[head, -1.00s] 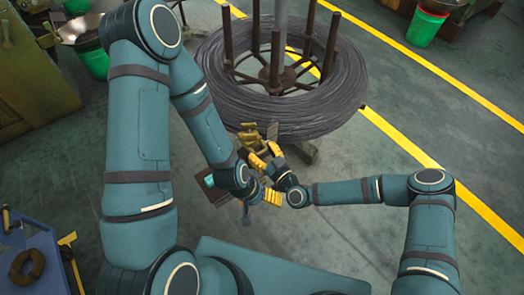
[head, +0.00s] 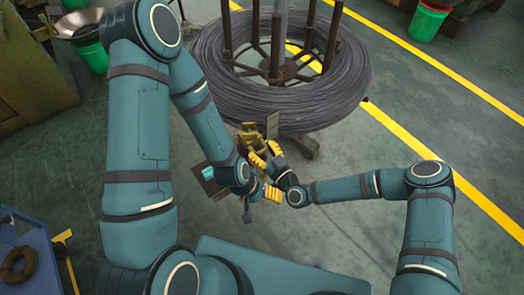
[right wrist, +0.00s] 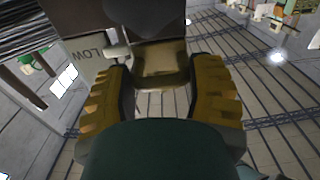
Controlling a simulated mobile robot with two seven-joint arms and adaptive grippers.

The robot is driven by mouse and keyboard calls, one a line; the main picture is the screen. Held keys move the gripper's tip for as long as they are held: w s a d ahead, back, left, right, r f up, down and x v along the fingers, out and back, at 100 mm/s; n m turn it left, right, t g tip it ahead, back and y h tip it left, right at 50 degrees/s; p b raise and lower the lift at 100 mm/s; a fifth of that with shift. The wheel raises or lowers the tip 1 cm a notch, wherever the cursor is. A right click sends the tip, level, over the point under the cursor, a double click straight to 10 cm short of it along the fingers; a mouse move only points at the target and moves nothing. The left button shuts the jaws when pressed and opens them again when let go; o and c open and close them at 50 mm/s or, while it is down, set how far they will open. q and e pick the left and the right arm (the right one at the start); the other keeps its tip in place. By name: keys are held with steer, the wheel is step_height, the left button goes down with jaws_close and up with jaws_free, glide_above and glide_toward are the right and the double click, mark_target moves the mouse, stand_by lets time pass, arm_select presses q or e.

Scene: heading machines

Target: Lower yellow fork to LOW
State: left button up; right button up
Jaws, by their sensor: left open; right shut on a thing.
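The yellow fork (right wrist: 160,62) shows as a worn yellow-tan block between the ribbed yellow fingers of my right gripper (right wrist: 160,98) in the right wrist view. A pale panel lettered LOW (right wrist: 88,53) is just left of it. In the head view yellow-tan metal (head: 249,137) stands beside my right gripper (head: 266,154), in front of the wire coil; the held part is small and partly hidden there. My right gripper is shut on the fork. My left gripper (head: 266,193) is open, just below the right one, partly covered by its own wrist. I see nothing in it.
A wire coil on a post stand (head: 230,105) is just beyond my grippers. A blue cart (head: 38,245) is at lower left, a green bucket (head: 427,24) at upper right. A brown panel (head: 210,182) is left of my left gripper.

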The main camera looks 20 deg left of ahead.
steer(key=o, duration=0.9)
steer(key=shift+d+f, duration=0.1)
steer(key=shift+f, duration=0.25)
steer(key=shift+o, duration=1.4)
steer(key=shift+w, duration=0.15)
steer(key=v, duration=0.7)
steer(key=shift+s, duration=0.2)
steer(key=shift+d+r, duration=0.1)
